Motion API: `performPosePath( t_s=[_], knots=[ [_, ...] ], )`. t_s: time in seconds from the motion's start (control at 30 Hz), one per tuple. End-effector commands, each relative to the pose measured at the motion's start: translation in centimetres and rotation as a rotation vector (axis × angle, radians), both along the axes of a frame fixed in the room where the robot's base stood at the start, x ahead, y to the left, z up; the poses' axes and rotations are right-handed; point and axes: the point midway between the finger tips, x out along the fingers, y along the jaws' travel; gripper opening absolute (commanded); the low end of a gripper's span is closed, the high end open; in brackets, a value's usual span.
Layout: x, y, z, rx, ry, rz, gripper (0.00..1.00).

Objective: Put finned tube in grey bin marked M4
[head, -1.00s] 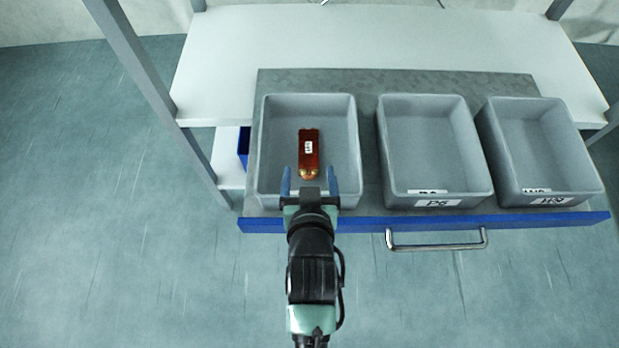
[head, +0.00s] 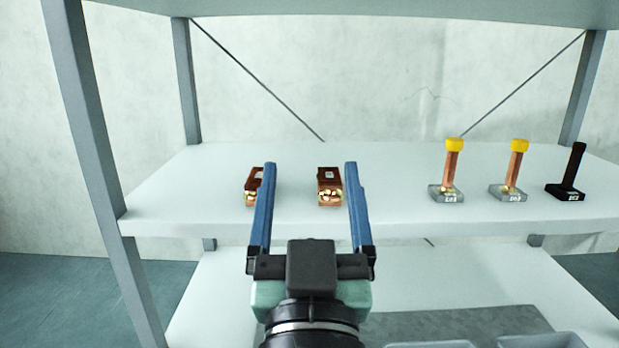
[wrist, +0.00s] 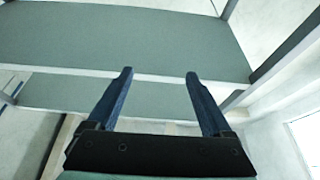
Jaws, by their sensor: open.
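My gripper (head: 310,165) is open and empty, its two blue fingers pointing towards the middle shelf. It also shows open and empty in the wrist view (wrist: 159,73). Two reddish-brown blocks with gold ends lie on that shelf: a left block (head: 250,190), partly hidden by the left finger, and a right block (head: 329,187), which appears between the fingers. I cannot tell for certain which piece is the finned tube. Only rims of grey bins show at the bottom right of the head view, a left bin (head: 432,345) and a right bin (head: 540,342); no M4 mark is readable.
The shelf (head: 395,215) also holds two yellow-topped posts (head: 452,165) (head: 516,165) and a black post (head: 572,175) to the right. Shelf uprights (head: 90,150) stand at the sides and an upper shelf (head: 330,12) hangs above. Free shelf lies between blocks and posts.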

Motion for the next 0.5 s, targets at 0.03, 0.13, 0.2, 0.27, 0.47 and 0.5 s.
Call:
performPosePath(
  t_s=[0.03,0.13,0.2,0.27,0.47,0.5],
  knots=[
    [-1.6,0.0,4.4,0.001,-0.103,0.001,0.84],
    [-4.6,0.1,10.2,0.005,-0.249,0.001,0.84],
    [-6.4,0.1,12.8,0.007,-0.32,0.002,0.84],
    [-7.5,0.1,14.2,0.008,-0.361,0.002,0.84],
    [-8.6,0.1,15.5,0.01,-0.399,0.003,0.84],
    [-8.5,0.1,15.5,0.01,-0.398,0.003,0.84]
  ],
)
